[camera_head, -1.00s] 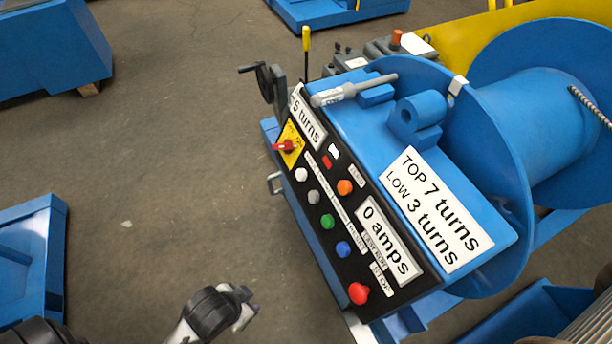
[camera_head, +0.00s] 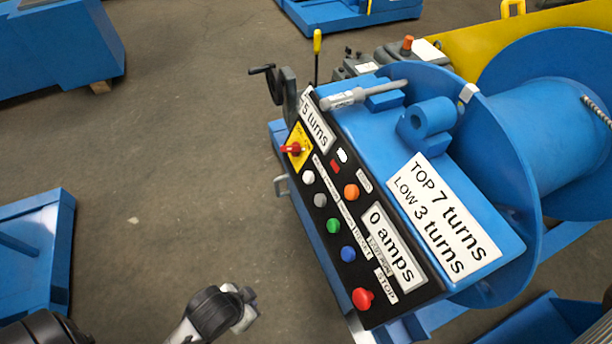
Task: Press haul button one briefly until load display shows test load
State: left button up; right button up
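The control panel (camera_head: 379,317) is a black sloped face on the front of the blue winch. It carries several round buttons: white (camera_head: 308,177), grey (camera_head: 320,200), green (camera_head: 333,225), blue (camera_head: 348,253), orange (camera_head: 351,191) and a large red one (camera_head: 362,298). Their small labels are too small to read, so I cannot tell which is haul button one. The load display (camera_head: 391,247) reads "0 amps". Another display (camera_head: 316,124) reads "5 turns". My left gripper (camera_head: 247,307) is left of the panel, apart from it; its finger gap cannot be made out. My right gripper is not in view.
A red rotary switch on a yellow plate (camera_head: 299,147) sits at the panel's upper end. A crank handle (camera_head: 277,84) and a yellow-topped lever (camera_head: 317,42) stand behind it. The blue drum (camera_head: 545,135) is at right. Bare floor (camera_head: 180,170) lies left of the panel.

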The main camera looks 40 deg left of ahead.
pick_arm(q)
grip_shut()
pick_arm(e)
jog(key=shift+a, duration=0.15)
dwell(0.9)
